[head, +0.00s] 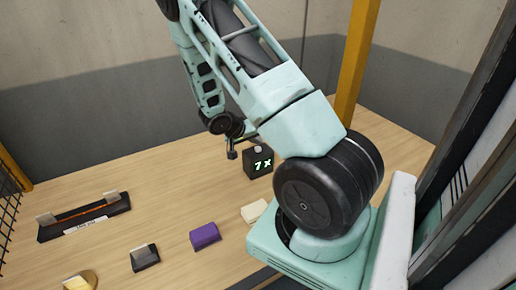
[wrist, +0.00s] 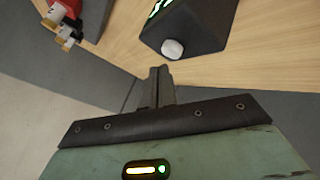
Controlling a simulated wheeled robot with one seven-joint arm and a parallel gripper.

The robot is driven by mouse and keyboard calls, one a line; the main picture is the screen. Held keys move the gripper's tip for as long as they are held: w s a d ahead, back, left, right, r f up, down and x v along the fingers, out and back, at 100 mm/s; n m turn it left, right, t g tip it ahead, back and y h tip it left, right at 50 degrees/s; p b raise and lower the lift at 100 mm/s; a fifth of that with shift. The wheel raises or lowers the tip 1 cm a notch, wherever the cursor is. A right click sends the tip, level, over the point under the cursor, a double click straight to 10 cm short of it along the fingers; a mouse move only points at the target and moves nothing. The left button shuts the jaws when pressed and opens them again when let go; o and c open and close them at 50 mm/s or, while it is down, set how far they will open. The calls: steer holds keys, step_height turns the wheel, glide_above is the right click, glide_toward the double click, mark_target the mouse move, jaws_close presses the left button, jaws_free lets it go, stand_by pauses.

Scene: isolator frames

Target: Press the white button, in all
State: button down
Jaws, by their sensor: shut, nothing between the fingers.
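The white button (head: 258,149) sits on top of a black box (head: 252,170) with a green lit display that appears to read "7 X". In the wrist view, the white button (wrist: 172,49) shows on the near end of the dark box (wrist: 205,25), just beyond my fingertips. My gripper (head: 232,154) points down to the left of the box in the head view. In the wrist view, my gripper (wrist: 160,72) is shut and empty, with its fingertips a little short of the button. A gap shows between fingertips and button; its depth is hard to tell.
A cream block (head: 254,211), a purple block (head: 205,236) and a small black holder (head: 144,257) stand on the wooden table (head: 170,200). A long black tray (head: 60,233) lies at left. A red object (wrist: 62,14) is at the wrist view's upper left. A yellow post (head: 358,65) stands behind.

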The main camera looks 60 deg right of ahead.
mark_target(256, 149)
steer(key=shift+f+b, duration=0.95)
steer(key=shift+b, duration=0.95)
stand_by(1.1)
steer(key=shift+r, duration=0.95)
steer(key=shift+r+p, duration=1.3)
steer(key=shift+r, duration=1.2)
